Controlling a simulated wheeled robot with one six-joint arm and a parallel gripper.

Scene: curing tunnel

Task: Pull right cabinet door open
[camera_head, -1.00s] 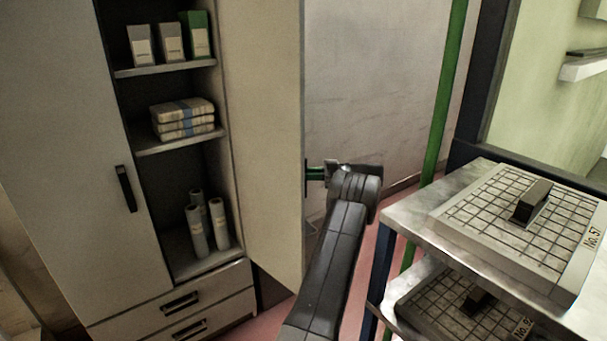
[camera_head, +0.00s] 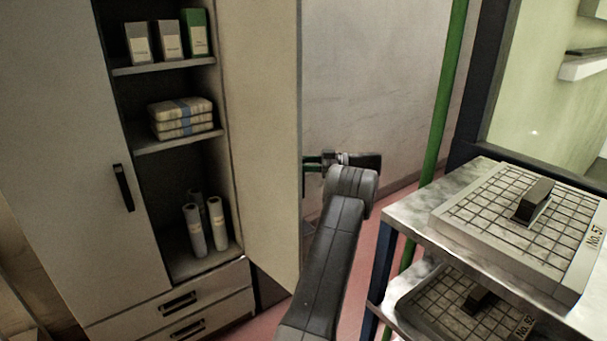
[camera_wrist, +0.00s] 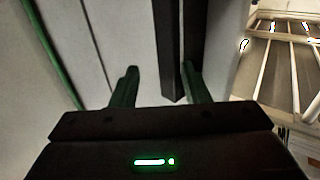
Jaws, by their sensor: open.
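The right cabinet door (camera_head: 262,140) stands wide open in the head view, its inner face towards me. Its outer face and handle are hidden there. My gripper (camera_head: 312,163) is at the door's free edge, on the outer side, with its fingertips partly hidden by the edge. In the wrist view my gripper (camera_wrist: 159,68) has its two green fingers apart. A dark upright bar, seemingly the door handle (camera_wrist: 172,45), shows between them, nearer the right finger; contact cannot be told.
The left cabinet door (camera_head: 65,150) is shut. The open shelves hold boxes, stacked packs (camera_head: 182,117) and rolls (camera_head: 205,228). Drawers (camera_head: 180,301) below are shut. A rack with gridded trays (camera_head: 500,225) stands close to the right of my arm. A green post (camera_head: 445,110) rises behind.

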